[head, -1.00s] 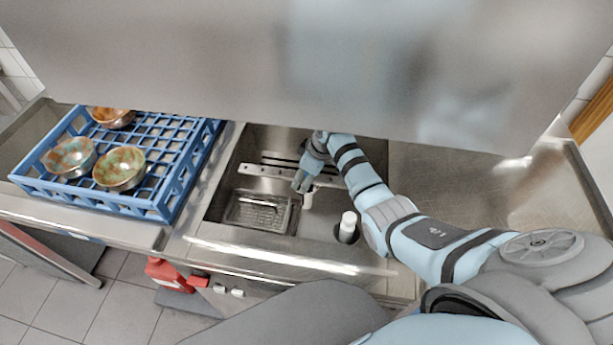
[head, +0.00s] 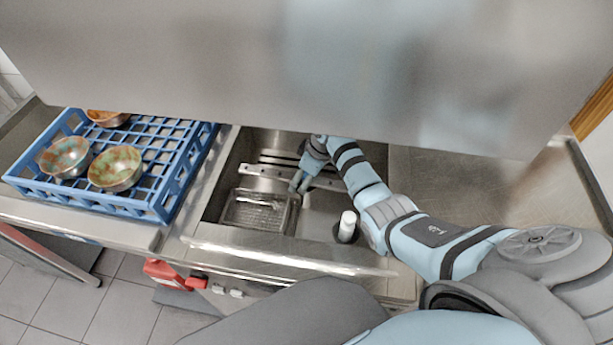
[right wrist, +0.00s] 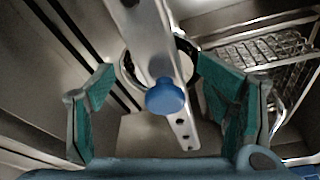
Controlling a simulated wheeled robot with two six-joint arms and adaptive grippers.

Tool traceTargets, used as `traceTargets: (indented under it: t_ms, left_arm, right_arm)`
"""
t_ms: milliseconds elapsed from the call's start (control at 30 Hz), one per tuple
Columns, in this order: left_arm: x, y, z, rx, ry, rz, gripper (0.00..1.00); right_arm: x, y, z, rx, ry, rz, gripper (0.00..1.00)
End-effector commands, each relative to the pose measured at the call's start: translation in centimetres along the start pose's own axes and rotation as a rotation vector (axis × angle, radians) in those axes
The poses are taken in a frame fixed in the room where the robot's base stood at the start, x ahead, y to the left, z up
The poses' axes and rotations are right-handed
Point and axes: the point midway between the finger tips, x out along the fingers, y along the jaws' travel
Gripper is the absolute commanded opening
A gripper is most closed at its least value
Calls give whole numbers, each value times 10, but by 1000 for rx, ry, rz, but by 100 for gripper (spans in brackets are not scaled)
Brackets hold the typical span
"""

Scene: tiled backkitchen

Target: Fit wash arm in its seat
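The wash arm (right wrist: 150,45) is a pale metal bar with holes and a blue knob (right wrist: 165,97) at its middle. It also shows in the head view (head: 262,171), lying across the machine's basin. In the right wrist view a round pale hub with a dark rim (right wrist: 187,66) shows partly behind the bar; I cannot tell whether the bar is fully seated on it. My right gripper (head: 298,188) is down at the bar. Its teal-padded fingers (right wrist: 160,92) are open either side of the bar and knob, apparently touching neither. My left gripper is not in view.
A wire strainer basket (head: 258,212) and a white upright cylinder (head: 347,224) stand in the basin (head: 315,228). A blue rack (head: 150,206) with several bowls is at left. A big steel hood (head: 300,65) hangs above. The right counter (head: 445,185) is clear.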

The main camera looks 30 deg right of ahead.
Motion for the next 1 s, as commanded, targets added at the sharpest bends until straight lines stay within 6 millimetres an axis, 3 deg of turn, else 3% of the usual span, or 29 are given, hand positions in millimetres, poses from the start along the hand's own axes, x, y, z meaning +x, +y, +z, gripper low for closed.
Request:
traceTargets:
  t_ms: [167,400,600,1000]
  left_arm:
    - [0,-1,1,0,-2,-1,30]
    - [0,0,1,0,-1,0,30]
    - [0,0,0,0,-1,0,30]
    - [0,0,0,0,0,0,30]
  right_arm:
    - [-13,1,-1,0,3,3,70]
    - [-77,2,-1,0,5,6,70]
    - [-115,1,0,1,1,2,70]
    - [-120,1,0,1,0,1,70]
